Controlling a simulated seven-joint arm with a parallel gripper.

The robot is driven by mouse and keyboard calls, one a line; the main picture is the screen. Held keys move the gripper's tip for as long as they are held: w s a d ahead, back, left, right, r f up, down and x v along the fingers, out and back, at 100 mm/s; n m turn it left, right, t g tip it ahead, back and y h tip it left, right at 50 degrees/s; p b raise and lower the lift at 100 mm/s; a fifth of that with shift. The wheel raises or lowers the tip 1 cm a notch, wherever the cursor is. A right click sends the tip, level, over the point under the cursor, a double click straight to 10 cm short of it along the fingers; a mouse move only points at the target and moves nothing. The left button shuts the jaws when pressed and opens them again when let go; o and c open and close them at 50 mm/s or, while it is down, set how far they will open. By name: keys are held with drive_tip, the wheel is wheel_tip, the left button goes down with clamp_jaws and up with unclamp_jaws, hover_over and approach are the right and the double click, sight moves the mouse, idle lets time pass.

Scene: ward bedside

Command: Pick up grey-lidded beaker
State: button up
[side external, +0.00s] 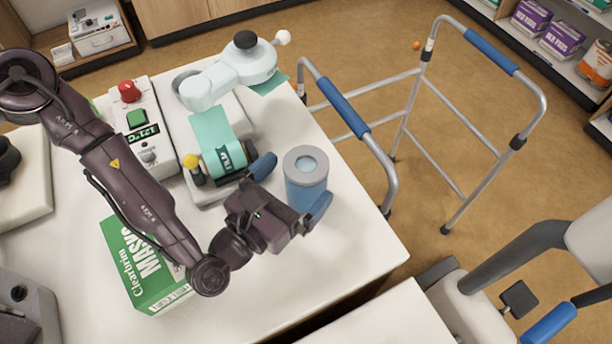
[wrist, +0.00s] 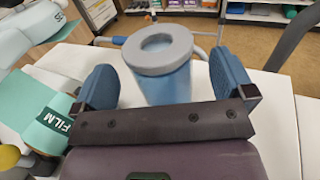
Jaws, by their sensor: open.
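The grey-lidded beaker (side external: 304,181) is a blue cup with a grey ring-shaped lid. It stands upright on the white table (side external: 362,256) near its right edge. My gripper (side external: 292,187) is open, with one blue finger on either side of the beaker. In the wrist view the beaker (wrist: 163,75) stands between the two fingers of my gripper (wrist: 166,82), with a visible gap on each side. The beaker's lower part is hidden behind the gripper body in the wrist view.
A device with a teal film roll (side external: 222,158) and a yellow knob stands close left of the beaker. A green mask box (side external: 148,268) lies under my arm. A control box (side external: 143,122) stands further left. A walker (side external: 402,130) stands beyond the table's right edge.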

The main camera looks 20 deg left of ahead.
drive_tip(key=shift+r+x, duration=0.2)
drive_tip(key=shift+x, duration=1.3)
drive_tip(key=c, duration=0.9)
drive_tip(key=shift+c, duration=1.3)
drive_tip(key=shift+r, duration=0.15)
